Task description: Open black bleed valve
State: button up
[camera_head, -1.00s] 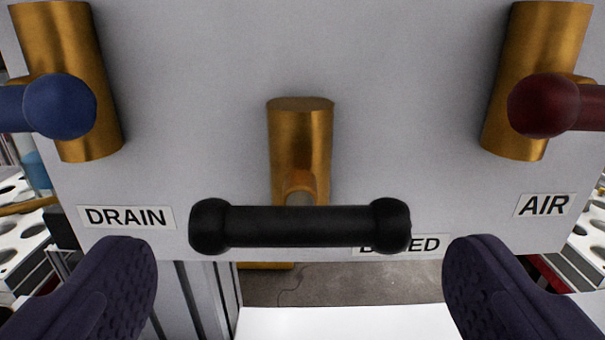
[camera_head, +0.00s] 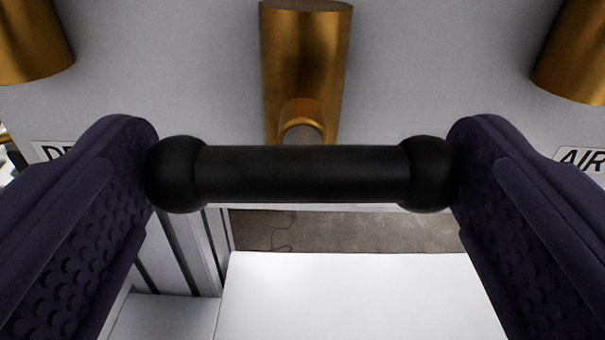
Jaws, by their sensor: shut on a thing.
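The black bleed valve handle (camera_head: 302,174) lies level across the middle of the view, a bar with a round knob at each end. Its brass valve body (camera_head: 304,65) stands behind and above it on the grey panel. My gripper (camera_head: 303,172) has one dark ridged finger at each end of the handle. The fingers are shut on the two end knobs, one on the left and one on the right. The BLEED label is hidden behind the handle.
Brass bodies of the neighbouring valves show at the upper left (camera_head: 30,40) and upper right (camera_head: 578,50). The DRAIN and AIR labels (camera_head: 582,160) are partly cut off. Below the panel are a white surface (camera_head: 350,295) and a metal upright.

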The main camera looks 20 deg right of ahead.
jog(key=n+p, duration=0.1)
jog(key=n, duration=0.3)
jog(key=n+p, duration=0.1)
jog(key=n, duration=0.4)
jog(key=shift+p, duration=0.35)
jog(key=n+p, duration=0.1)
jog(key=n, duration=0.3)
jog(key=shift+a+p, duration=0.1)
jog(key=shift+p, duration=0.3)
jog(key=shift+f+n+p, duration=0.1)
jog(key=shift+n+p, duration=0.6)
jog(key=shift+n, duration=1.5)
